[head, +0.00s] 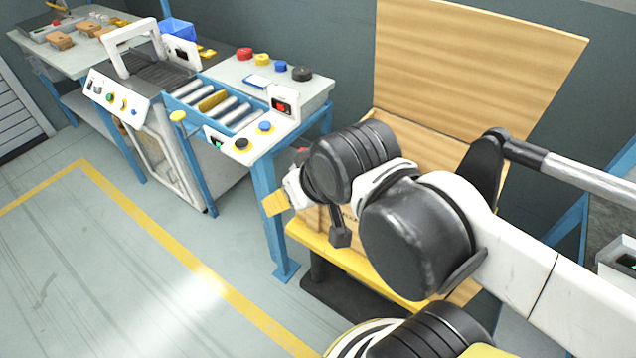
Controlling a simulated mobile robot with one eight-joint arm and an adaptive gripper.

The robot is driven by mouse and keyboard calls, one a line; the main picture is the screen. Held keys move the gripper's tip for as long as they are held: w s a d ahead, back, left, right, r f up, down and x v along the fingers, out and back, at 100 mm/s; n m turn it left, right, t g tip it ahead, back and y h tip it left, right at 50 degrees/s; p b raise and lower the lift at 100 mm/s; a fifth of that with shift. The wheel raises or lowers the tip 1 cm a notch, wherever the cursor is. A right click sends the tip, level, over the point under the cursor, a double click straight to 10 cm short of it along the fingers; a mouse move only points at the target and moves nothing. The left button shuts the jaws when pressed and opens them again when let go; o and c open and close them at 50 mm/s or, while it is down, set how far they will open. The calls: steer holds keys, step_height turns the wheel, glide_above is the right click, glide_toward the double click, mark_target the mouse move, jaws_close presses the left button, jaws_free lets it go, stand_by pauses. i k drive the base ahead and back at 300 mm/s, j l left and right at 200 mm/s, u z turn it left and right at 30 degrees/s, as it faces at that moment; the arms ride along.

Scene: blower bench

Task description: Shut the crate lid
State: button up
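The wooden crate lid (470,62) stands open, leaning up and back at the upper right of the head view. The crate (318,222) is below it, and most of its body and opening is hidden behind my arm. My gripper (280,200) is in front of the crate's left end, beside its near left corner. A yellow fingertip points left and down. The rest of the gripper is hidden by my wrist, so I cannot tell whether it is open or shut, and I see nothing held.
The crate rests on a yellow platform (300,238) with a black base. A blue-framed roller bench (262,165) with buttons stands close at left. Another workbench (75,50) is farther back. The floor (120,270) at front left is clear. A blue-legged stand is at right.

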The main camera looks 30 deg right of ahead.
mark_target(462, 73)
steer(key=z, duration=1.5)
